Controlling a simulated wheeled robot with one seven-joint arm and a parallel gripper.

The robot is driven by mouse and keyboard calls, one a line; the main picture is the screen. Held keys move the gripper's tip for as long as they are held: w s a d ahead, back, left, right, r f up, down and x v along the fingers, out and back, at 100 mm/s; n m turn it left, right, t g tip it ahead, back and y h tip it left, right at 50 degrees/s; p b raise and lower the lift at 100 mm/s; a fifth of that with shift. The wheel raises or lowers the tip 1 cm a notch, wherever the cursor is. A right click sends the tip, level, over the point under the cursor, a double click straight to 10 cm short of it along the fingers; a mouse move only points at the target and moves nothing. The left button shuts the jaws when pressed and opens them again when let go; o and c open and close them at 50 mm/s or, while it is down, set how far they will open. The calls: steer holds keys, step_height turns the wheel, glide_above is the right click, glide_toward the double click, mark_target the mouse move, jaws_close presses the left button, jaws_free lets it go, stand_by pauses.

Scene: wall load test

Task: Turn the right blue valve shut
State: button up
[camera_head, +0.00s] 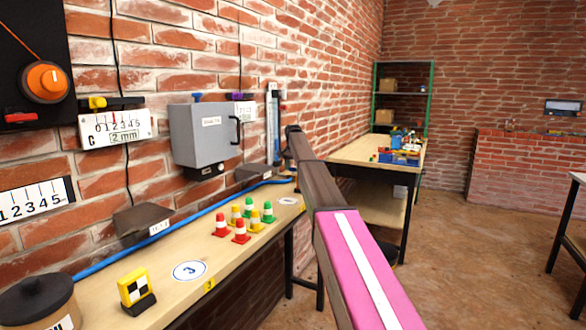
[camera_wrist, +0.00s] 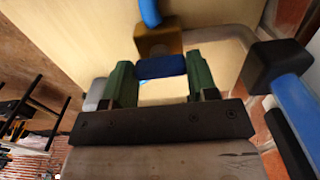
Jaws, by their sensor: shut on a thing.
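A blue valve handle (camera_wrist: 160,66) shows between the two green fingers of my gripper (camera_wrist: 160,76) in the wrist view. The gripper is shut on this handle. The handle sits against a brass-coloured valve body (camera_wrist: 158,38), with a blue pipe (camera_wrist: 150,11) running on beyond it. In the head view a blue pipe (camera_head: 105,262) runs along the back of the wooden bench (camera_head: 215,250) toward my arm. My arm hides the valve and the gripper there. The handle's exact angle to the pipe is hard to judge.
A dark block (camera_wrist: 278,65) with a blue pipe (camera_wrist: 302,103) is close at the right in the wrist view. Several small cones (camera_head: 242,232) and a yellow marker block (camera_head: 135,288) stand on the bench. A grey box (camera_head: 205,135) is on the brick wall.

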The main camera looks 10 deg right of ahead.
steer(key=o, duration=0.9)
steer(key=shift+o, duration=0.2)
step_height(320, 180, up, 11)
steer(key=shift+f, duration=0.1)
